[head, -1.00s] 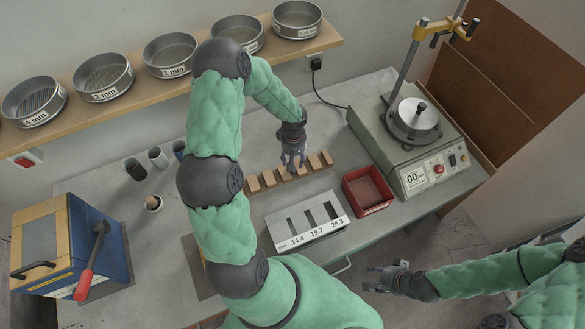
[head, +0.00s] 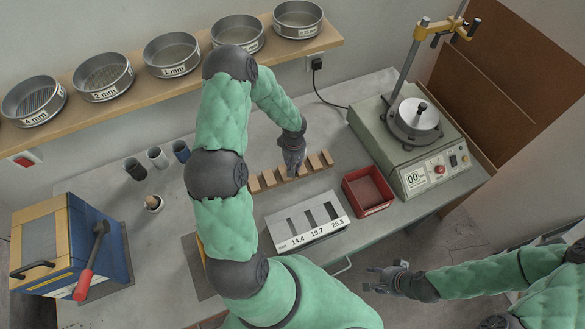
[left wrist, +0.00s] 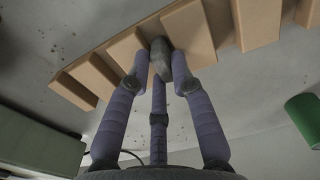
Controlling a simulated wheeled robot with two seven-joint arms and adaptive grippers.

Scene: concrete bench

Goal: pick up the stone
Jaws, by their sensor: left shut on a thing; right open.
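The stone (left wrist: 160,56) is a small dark grey piece between the fingertips of my left gripper (left wrist: 160,72) in the left wrist view, close beside the wooden blocks. In the head view my left gripper (head: 292,164) is over the row of wooden blocks (head: 268,179) and hides the stone. The left gripper is shut on the stone. I cannot tell whether the stone still touches the bench. My right gripper (head: 384,279) is open and empty, off the front edge of the bench at the lower right.
A white slotted gauge (head: 302,240) and a red tray (head: 368,191) are in front of the blocks. A sieve shaker (head: 420,150) stands right, a blue box with a red-handled lever (head: 97,245) left. Several cups (head: 157,158) stand behind. Sieves line the shelf (head: 205,68).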

